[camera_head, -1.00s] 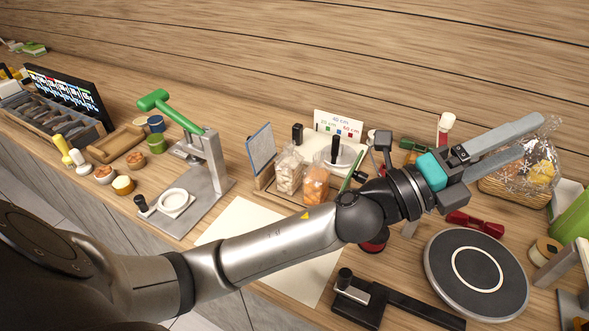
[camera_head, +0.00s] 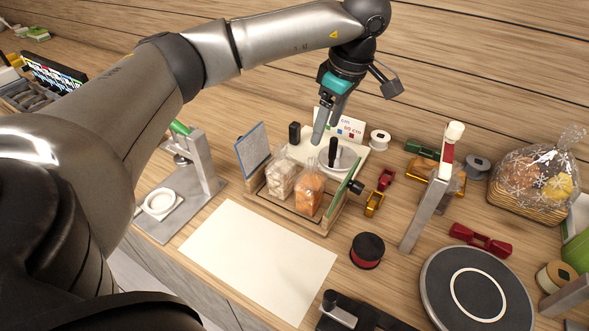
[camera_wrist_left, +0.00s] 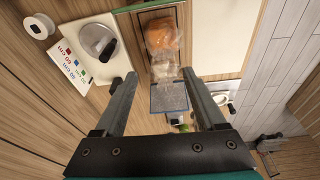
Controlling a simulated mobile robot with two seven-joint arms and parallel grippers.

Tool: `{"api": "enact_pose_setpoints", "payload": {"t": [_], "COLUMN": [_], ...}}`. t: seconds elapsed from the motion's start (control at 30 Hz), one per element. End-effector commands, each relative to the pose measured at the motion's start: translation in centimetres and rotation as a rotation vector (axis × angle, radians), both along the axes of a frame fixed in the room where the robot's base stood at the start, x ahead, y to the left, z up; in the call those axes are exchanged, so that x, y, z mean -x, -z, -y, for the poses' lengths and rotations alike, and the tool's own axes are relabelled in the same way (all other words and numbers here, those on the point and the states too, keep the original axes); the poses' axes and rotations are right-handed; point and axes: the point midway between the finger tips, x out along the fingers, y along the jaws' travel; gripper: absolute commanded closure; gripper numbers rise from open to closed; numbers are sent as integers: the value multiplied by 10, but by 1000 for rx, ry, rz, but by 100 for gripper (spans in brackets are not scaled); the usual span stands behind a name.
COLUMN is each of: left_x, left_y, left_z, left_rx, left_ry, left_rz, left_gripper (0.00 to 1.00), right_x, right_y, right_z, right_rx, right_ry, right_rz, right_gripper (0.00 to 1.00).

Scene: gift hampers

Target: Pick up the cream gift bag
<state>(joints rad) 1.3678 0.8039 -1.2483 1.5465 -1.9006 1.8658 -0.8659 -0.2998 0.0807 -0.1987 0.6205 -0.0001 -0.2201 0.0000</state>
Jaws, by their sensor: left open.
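The cream gift bag (camera_head: 281,179) is a small clear bag with pale contents. It stands in a wooden tray (camera_head: 292,212) beside the orange bag (camera_head: 309,193). My left gripper (camera_head: 326,128) is open and empty, pointing down above and just behind the tray. In the left wrist view the cream bag (camera_wrist_left: 164,69) shows between the two open fingertips (camera_wrist_left: 159,76), apart from them, with the orange bag (camera_wrist_left: 162,35) beyond it. My right gripper is not in view.
A blue-grey panel (camera_head: 254,147) stands at the tray's left end and a green-edged board (camera_head: 342,186) at its right. Behind stands a white board with a round dish and black handle (camera_head: 333,153). A blank sheet (camera_head: 260,258) lies in front. A wrapped basket (camera_head: 535,200) sits right.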

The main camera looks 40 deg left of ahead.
Motion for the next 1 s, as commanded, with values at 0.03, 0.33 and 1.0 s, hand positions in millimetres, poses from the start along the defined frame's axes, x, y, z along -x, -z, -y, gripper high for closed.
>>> {"api": "enact_pose_setpoints", "payload": {"t": [0.03, 0.33, 1.0], "left_x": [1, 9, 12], "left_y": [-11, -18, 68], "left_z": [-19, -57, -92], "left_rx": [-61, -179, -175], "left_ry": [-24, -73, -72], "left_rz": [-8, -42, -41], "left_gripper": [28, 28, 28], "right_x": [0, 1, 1], "right_y": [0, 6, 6], "right_z": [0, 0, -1], "right_rx": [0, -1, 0], "right_ry": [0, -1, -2], "right_rz": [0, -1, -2], "right_gripper": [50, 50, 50]}}
